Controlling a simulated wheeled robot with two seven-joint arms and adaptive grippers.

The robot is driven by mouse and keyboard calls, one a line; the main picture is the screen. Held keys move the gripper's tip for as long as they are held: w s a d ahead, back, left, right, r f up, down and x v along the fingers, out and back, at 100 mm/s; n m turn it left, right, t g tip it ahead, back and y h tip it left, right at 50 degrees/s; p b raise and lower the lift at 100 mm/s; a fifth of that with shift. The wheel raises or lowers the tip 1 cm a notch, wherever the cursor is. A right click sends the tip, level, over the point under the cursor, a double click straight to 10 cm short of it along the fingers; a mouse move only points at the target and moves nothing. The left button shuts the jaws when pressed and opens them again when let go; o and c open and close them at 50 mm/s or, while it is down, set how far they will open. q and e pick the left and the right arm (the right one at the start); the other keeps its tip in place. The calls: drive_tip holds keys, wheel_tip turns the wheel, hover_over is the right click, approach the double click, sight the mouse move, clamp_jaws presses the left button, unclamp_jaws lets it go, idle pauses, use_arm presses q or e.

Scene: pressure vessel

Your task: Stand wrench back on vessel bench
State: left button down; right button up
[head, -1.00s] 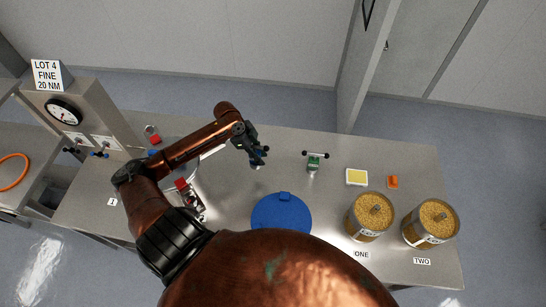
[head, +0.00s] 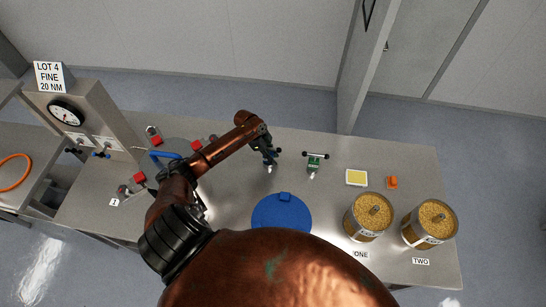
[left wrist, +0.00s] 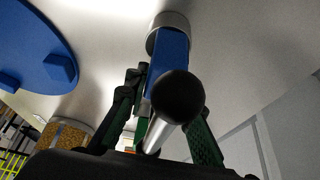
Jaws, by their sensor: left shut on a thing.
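My left gripper (head: 268,154) is shut on a blue wrench and holds it over the middle of the steel bench (head: 235,195). In the left wrist view the blue wrench (left wrist: 170,62) shows a blue body, a silver socket end and a silver cross bar with a black ball end. My left gripper's fingers (left wrist: 165,115) lie on either side of it. In the head view the wrench is mostly hidden by the fingers; I cannot tell whether its socket touches the bench. A green wrench (head: 314,164) with a black-ended T-bar stands upright to the right. My right gripper is not in view.
A blue disc (head: 281,216) lies in front; a yellow pad (head: 356,177), an orange block (head: 392,182) and two grain-filled jars (head: 368,217) (head: 430,223) are right. The vessel with red blocks (head: 155,140) is left, partly behind my arm. A gauge panel (head: 66,112) stands far left.

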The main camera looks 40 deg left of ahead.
use_arm(q)
drive_tip(key=c, duration=2.1)
unclamp_jaws()
drive_tip(key=shift+f, duration=0.15)
drive_tip(key=o, duration=0.4)
drive_tip(key=shift+o, duration=0.2)
drive_tip(key=shift+r, duration=0.3)
drive_tip(key=v, duration=1)
drive_tip(key=shift+s+a+r+b, duration=0.1)
drive_tip(key=shift+r+b, duration=0.05)
drive_tip(key=shift+b, duration=0.2)
drive_tip(key=shift+s+a+r, duration=0.15)
drive_tip(key=shift+a+r, duration=0.05)
drive_tip(key=shift+r, duration=0.4)
